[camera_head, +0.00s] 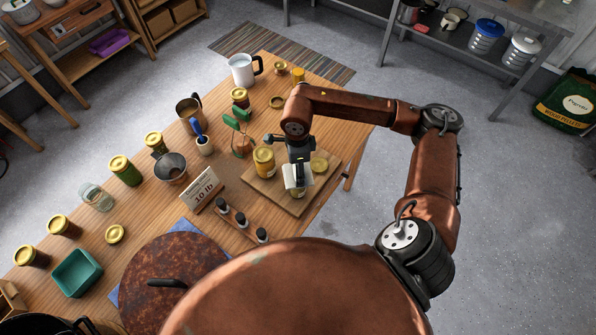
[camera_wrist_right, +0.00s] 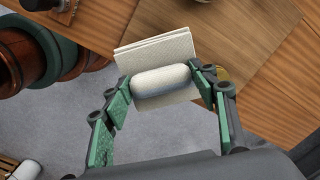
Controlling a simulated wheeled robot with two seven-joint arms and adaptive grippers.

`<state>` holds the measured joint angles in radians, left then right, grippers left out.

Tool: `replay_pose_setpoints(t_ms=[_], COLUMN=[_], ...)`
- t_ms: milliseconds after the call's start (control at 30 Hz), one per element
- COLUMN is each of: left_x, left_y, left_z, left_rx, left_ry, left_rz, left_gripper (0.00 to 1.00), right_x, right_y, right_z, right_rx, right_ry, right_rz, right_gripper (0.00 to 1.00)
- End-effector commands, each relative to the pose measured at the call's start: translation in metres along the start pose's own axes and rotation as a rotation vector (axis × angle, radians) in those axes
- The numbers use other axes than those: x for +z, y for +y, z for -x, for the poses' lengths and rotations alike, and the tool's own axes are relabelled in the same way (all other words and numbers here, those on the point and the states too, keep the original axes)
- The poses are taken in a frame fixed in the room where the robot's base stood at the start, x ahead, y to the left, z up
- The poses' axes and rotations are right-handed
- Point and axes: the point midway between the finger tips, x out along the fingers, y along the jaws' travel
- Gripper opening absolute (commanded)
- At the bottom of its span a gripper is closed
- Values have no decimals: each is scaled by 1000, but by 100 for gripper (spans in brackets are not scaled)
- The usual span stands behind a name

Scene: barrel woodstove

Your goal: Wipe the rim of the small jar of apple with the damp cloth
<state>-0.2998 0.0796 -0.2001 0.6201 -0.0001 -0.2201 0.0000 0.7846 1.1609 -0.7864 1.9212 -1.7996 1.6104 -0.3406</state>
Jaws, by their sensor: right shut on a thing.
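My right gripper (camera_head: 297,170) is shut on a white folded cloth (camera_wrist_right: 155,50), which also shows in the head view (camera_head: 298,181). Green finger pads press on both ends of a rounded white roll (camera_wrist_right: 162,80) of the cloth. The cloth is above the wooden board (camera_head: 276,188). My left gripper is not in view.
A taller yellow jar with a gold lid (camera_head: 264,161) stands on the board's left part, close to my gripper. A rack of several dark-capped bottles (camera_head: 241,219), a 10 lb sign (camera_head: 202,188) and green-handled tongs (camera_head: 239,140) are nearby. The floor right of the table is clear.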

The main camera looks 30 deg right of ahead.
Motion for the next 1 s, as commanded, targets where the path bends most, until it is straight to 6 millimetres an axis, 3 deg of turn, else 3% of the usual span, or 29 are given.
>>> replay_pose_setpoints(t_ms=[500,1000], left_x=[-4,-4], left_y=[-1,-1], left_z=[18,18], left_rx=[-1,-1], left_ry=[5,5], left_rz=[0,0], left_gripper=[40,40], right_x=[0,0], right_y=[0,0], right_z=[41,42], right_rx=[-2,0], right_ry=[-1,-1], right_rz=[1,0], right_gripper=[32,32])
